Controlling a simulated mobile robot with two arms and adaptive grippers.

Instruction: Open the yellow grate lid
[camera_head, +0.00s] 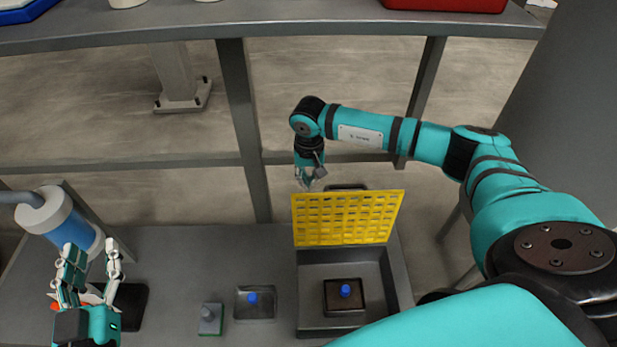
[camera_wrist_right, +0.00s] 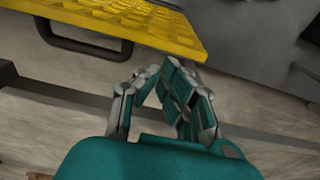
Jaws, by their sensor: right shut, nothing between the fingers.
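The yellow grate lid (camera_head: 347,217) stands raised at the back of a grey box (camera_head: 394,285), so the box is open and its inside shows. Its dark handle (camera_head: 346,187) is at the top edge. In the right wrist view the lid (camera_wrist_right: 130,22) and its handle (camera_wrist_right: 85,45) are at the upper left. My right gripper (camera_head: 309,186) is shut and empty, just left of and above the lid's upper left corner. Its fingertips (camera_wrist_right: 165,72) come close together near the lid's edge; contact cannot be told. My left gripper (camera_head: 88,252) is open at the lower left, away from the lid.
Inside the box is a dark block with a blue knob (camera_head: 345,291). A small tray with a blue knob (camera_head: 253,299) and a grey-green block (camera_head: 210,319) stand left of it. A blue and white cylinder (camera_head: 62,218) is near my left gripper. A shelf (camera_head: 300,30) crosses behind.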

